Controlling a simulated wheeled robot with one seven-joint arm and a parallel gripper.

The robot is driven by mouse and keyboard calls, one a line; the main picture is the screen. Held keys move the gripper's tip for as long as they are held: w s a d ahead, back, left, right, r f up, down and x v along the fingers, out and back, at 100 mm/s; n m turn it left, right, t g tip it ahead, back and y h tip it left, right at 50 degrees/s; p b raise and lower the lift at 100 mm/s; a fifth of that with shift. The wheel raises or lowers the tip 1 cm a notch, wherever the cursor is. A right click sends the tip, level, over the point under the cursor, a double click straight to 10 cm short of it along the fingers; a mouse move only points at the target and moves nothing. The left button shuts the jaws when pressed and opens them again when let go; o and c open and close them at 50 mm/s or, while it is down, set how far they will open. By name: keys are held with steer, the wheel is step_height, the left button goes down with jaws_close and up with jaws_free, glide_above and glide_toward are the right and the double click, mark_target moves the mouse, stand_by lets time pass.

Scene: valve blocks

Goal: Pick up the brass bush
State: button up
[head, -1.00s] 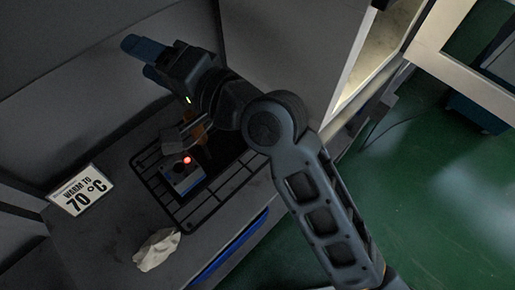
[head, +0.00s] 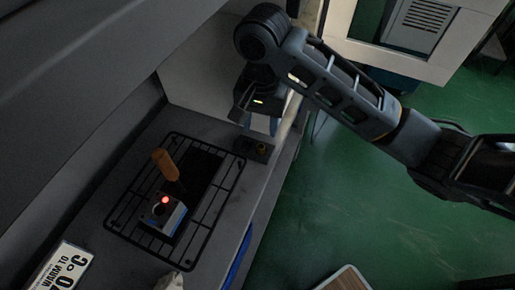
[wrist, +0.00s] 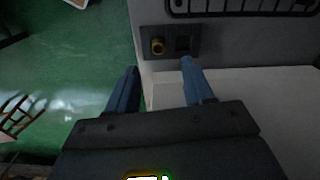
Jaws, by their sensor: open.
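The brass bush (wrist: 157,47) is a small gold ring in the left part of a dark block (wrist: 182,30). A dark square recess lies to its right in the wrist view. In the head view the bush (head: 262,149) is tiny on the dark block (head: 247,154), at the bench's right end. My gripper (wrist: 160,64) is open and empty, its blue fingers pointing at the block. In the head view my gripper (head: 260,130) is just above the block.
A black wire rack (head: 118,222) holds a box with a red light (head: 165,212) and an orange-handled tool (head: 164,164). A "WARM TO 70 °C" sign (head: 62,272) and a pale crumpled cloth (head: 170,282) lie at the front. A pale wall panel (head: 195,95) stands behind the block.

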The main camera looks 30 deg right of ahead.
mark_target(261, 146)
step_height(261, 146, down, 3)
steer(key=shift+s+d+r+b, duration=0.1)
steer(key=shift+d+r+b, duration=0.1)
steer(key=shift+b, duration=0.2)
steer(key=shift+f, duration=2.6)
steer(key=shift+a, duration=0.1)
steer(key=shift+c, duration=0.4)
jaws_close()
